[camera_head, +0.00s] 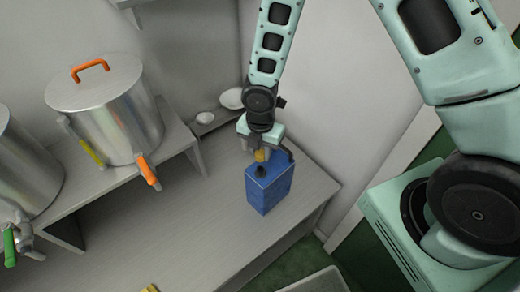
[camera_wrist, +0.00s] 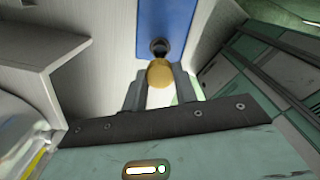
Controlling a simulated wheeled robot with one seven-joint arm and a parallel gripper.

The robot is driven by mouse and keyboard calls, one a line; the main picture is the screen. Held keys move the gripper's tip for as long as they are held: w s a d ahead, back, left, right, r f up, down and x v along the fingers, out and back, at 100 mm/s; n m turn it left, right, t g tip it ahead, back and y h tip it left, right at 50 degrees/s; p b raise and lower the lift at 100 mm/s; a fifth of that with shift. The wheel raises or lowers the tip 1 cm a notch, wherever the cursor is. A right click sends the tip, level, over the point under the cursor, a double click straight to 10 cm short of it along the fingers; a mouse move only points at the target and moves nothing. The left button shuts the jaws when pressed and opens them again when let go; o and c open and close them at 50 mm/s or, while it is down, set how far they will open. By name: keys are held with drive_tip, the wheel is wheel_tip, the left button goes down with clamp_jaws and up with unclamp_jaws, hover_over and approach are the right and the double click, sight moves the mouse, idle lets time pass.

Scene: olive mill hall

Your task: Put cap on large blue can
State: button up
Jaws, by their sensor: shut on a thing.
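The large blue can (camera_head: 268,190) stands upright on the grey bench near its right corner. Its dark spout (camera_head: 261,172) is on top, and it also shows in the wrist view (camera_wrist: 158,45) on the blue top (camera_wrist: 165,18). My gripper (camera_head: 260,155) is just above the can and is shut on a yellow cap (camera_head: 262,155). In the wrist view the cap (camera_wrist: 160,73) sits between the fingertips (camera_wrist: 160,88), close to the spout. I cannot tell whether cap and spout touch.
Steel drums with taps (camera_head: 108,115) stand on a raised shelf (camera_head: 125,172) at the left. Small pale bowls (camera_head: 231,98) lie behind the can. A yellow item (camera_head: 150,288) lies at the front of the bench (camera_head: 190,235), whose middle is clear.

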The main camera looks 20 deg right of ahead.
drive_tip(key=shift+f+b, duration=1.9)
drive_tip(key=shift+f, duration=0.65)
drive_tip(key=shift+f+b, duration=0.7)
drive_tip(key=shift+f, duration=0.45)
idle(1.5)
drive_tip(key=o, duration=0.9)
drive_tip(key=shift+c, duration=1)
